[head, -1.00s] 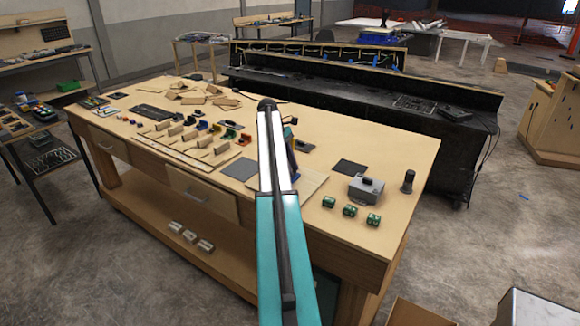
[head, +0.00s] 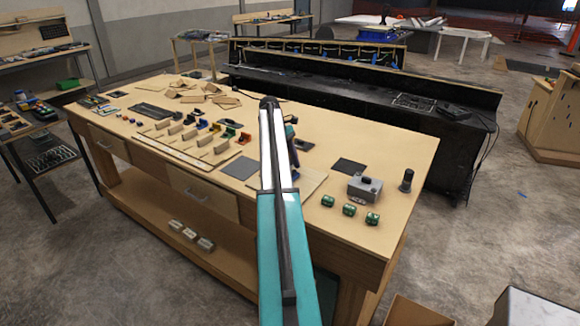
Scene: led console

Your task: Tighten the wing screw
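I cannot make out a wing screw in the head view. My arm, with teal and white links, rises from the bottom and covers part of the workbench (head: 370,220). Small dark and teal parts show just right of the arm's upper end; they look like part of my wrist, but are too small to be sure. My gripper's fingers do not show; the arm seems to hide them. A light wooden board (head: 312,182) lies partly behind the arm, and what stands on it is mostly hidden.
A grey box (head: 364,187), a dark cylinder (head: 407,180) and green blocks (head: 349,209) stand at the bench's right end. Dark mats (head: 349,166) lie flat nearby. Coloured blocks and wooden pieces fill the left half. A black console (head: 400,118) stands behind the bench.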

